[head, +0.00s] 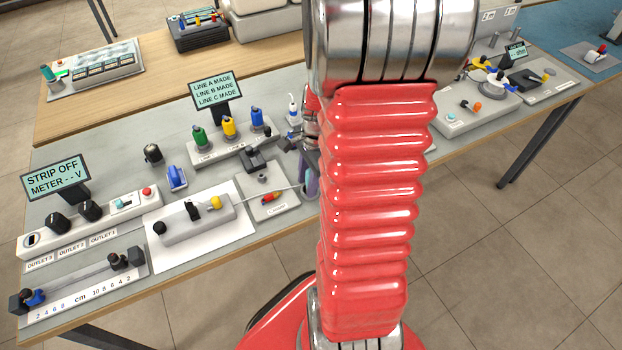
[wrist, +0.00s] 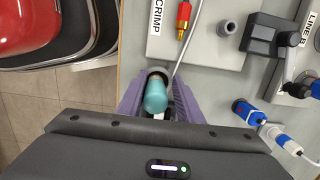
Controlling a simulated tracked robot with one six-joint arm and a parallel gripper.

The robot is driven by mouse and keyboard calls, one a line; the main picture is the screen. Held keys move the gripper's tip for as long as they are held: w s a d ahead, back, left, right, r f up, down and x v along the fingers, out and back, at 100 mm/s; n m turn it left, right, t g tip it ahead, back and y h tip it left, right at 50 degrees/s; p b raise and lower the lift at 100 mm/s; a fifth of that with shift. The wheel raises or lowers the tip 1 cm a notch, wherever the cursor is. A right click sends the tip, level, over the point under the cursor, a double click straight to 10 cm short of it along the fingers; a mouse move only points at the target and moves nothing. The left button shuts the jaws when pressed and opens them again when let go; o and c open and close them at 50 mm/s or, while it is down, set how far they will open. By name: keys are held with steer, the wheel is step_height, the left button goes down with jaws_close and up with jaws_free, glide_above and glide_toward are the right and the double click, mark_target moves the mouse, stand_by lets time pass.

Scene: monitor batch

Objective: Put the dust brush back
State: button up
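My gripper (wrist: 158,88) has two purple fingers, seen in the wrist view at the bench's front edge. A rounded teal handle (wrist: 155,97), which I take to be the dust brush, lies between the fingers. The fingers appear to press on it from both sides. Its lower part and any bristles are hidden. In the head view, my red arm covers much of the middle, and only a bit of the purple gripper (head: 311,184) shows beside it, by the crimp board. I cannot pick out the brush's resting place.
The crimp board (wrist: 180,52) with a red connector (wrist: 183,16) is just beyond the gripper; a pale cable (wrist: 190,45) runs close by. Blue plugs (wrist: 247,112) lie to the right. Display screens (head: 215,89) stand farther back. Open floor (wrist: 45,105) lies left of the bench edge.

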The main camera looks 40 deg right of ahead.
steer(key=r, duration=0.4)
steer(key=d+r, duration=0.1)
steer(key=r, duration=0.3)
steer(key=s+r, duration=0.1)
steer(key=r, duration=0.3)
steer(key=shift+d+r, duration=0.1)
steer(key=shift+d, duration=0.05)
stand_by(0.3)
steer(key=shift+w+a+r, duration=0.1)
steer(key=shift+w+a, duration=0.05)
steer(key=shift+a, duration=0.05)
steer(key=s+a+r+n+t, duration=0.1)
steer(key=a+r+n, duration=0.2)
steer(key=a+n, duration=0.4)
steer(key=s+a+r+n+t, duration=0.1)
steer(key=a+r+n+t, duration=0.1)
steer(key=a+r+n, duration=0.2)
steer(key=s+a+r+n+t+h, duration=0.1)
steer(key=a+r+n+t, duration=0.1)
steer(key=a+n, duration=0.8)
steer(key=shift+s+a+r, duration=0.35)
steer(key=shift+a+r, duration=0.5)
